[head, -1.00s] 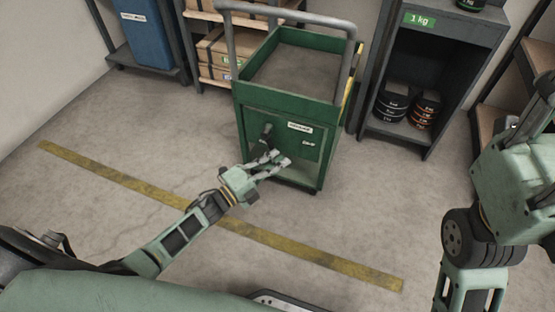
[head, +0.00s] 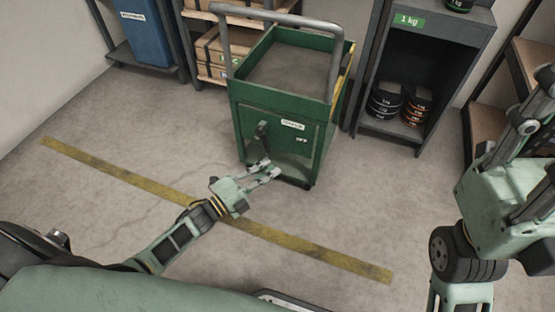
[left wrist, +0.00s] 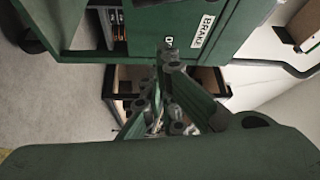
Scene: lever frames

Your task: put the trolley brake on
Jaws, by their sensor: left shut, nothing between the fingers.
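The green trolley (head: 239,119) stands upright ahead of me, its grey push handle at the top. On its near panel is a dark brake lever (head: 261,131), left of a white label (head: 292,124) and an "OFF" mark (head: 301,139). The lever appears to point up. My left gripper (head: 269,171) is shut and empty, just below the lever and apart from it. In the left wrist view, its closed fingers (left wrist: 165,88) are in front of the panel and partly cover the mark by the "BRAKE" label (left wrist: 208,27). The lever cannot be made out there.
A grey shelf unit (head: 455,40) with stacked weights (head: 386,101) stands right of the trolley. A rack with boxes (head: 210,49) and a blue bin (head: 147,32) are behind left. A yellow floor stripe (head: 110,178) crosses in front. The floor left of the trolley is clear.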

